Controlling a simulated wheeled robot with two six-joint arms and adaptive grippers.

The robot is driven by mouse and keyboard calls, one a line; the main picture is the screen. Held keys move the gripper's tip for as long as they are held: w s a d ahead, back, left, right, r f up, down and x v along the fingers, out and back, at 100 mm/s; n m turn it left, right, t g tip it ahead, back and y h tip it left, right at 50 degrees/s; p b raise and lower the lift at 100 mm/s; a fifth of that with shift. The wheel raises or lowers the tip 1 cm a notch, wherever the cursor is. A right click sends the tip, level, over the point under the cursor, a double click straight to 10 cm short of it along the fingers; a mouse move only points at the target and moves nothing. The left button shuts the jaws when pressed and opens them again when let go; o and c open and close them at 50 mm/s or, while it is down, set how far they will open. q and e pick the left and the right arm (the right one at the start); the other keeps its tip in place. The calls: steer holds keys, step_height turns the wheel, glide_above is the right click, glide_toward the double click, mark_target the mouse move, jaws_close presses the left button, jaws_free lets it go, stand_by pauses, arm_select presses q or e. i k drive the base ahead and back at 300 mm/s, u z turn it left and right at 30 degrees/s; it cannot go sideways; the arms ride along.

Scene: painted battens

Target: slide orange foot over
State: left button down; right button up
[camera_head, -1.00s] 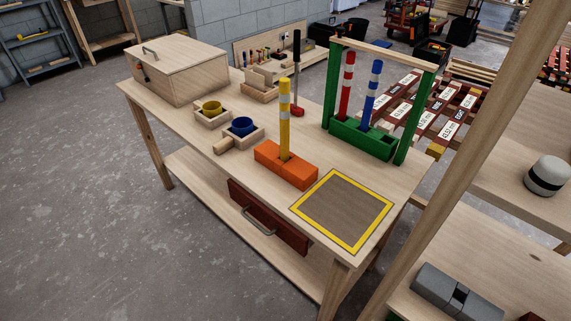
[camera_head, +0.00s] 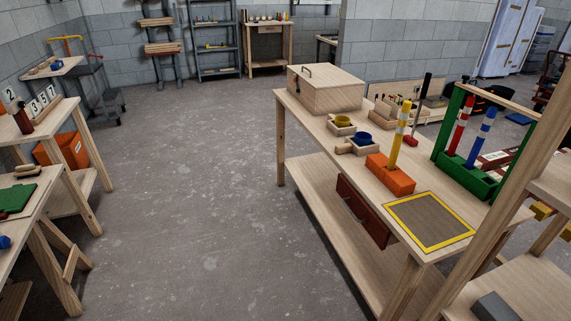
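The orange foot (camera_head: 391,174) is a block on the wooden workbench (camera_head: 335,143), and a yellow batten with white bands (camera_head: 399,136) stands upright in it. A grey square with a yellow border (camera_head: 431,221) lies on the bench top just in front of the foot, towards the near end. The foot is outside the square. A green stand (camera_head: 468,177) behind it holds a red batten (camera_head: 459,126) and a blue batten (camera_head: 481,136) upright. Neither of my grippers shows in this view.
A wooden box (camera_head: 326,90), small cups and a tool rack stand towards the bench's far end. A wooden post (camera_head: 510,165) rises at the near right. Other tables stand at the left. The grey floor (camera_head: 185,200) between them is clear.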

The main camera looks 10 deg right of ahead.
mark_target(396, 181)
steer(key=z, duration=1.35)
steer(key=k, duration=0.1)
steer(key=u, duration=1.7)
steer(key=i, duration=1.55)
steer(key=z, duration=1)
steer(key=i, duration=0.8)
steer(key=z, duration=0.8)
